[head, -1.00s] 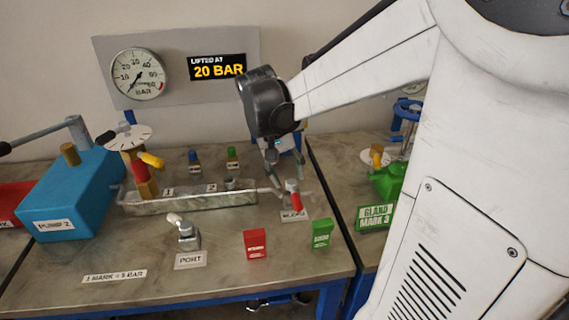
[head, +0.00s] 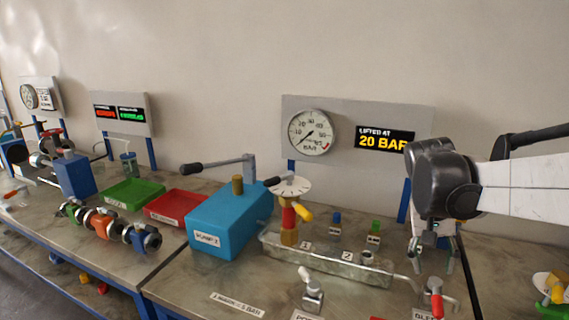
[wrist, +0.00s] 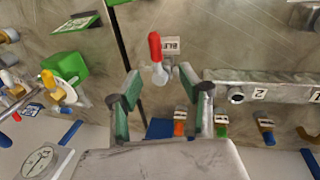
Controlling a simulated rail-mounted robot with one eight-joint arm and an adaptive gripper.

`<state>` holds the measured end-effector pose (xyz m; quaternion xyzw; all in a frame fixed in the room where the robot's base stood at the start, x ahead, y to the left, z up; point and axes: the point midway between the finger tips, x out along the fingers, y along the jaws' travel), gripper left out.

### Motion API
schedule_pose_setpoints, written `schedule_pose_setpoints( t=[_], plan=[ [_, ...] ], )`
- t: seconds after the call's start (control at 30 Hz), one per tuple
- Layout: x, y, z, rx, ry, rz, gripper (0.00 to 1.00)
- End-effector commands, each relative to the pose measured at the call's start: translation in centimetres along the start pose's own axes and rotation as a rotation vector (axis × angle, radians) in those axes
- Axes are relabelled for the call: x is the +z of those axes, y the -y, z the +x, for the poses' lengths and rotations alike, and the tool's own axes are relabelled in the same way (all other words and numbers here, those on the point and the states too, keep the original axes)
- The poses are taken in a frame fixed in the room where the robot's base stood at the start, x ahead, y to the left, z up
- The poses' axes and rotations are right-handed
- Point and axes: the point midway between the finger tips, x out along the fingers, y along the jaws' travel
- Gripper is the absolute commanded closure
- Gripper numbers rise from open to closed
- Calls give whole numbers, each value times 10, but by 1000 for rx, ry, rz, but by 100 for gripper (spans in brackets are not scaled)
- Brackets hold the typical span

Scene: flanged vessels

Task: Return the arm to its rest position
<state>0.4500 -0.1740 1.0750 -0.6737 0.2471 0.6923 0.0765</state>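My gripper (head: 432,262) is at the right of the head view, pointing down, with its fingers apart and nothing between them. The wrist view shows its two green-padded fingers (wrist: 160,78) spread wide. Just beyond the fingertips is the bleed valve with a red handle (wrist: 154,45); it also shows below my gripper in the head view (head: 436,304). My gripper looks apart from the valve, though the gap is hard to judge. My white arm reaches in from the right edge of the head view.
The blue pump (head: 228,222) is farther left. A panel with a gauge (head: 310,133) and a "20 BAR" display (head: 384,139) stands behind. A green vessel (wrist: 66,64) is nearby.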

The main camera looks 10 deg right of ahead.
Motion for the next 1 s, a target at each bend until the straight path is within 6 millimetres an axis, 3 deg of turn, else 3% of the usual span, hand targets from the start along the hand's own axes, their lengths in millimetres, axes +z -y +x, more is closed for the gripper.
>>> schedule_pose_setpoints(
  t=[0.3, 0.7, 1.0],
  plan=[
    [52, 44, -21, -125, -213, -148, 61],
    [120, 95, -31, -297, -497, -312, 61],
    [148, 114, -30, -374, -622, -369, 61]
  ],
)
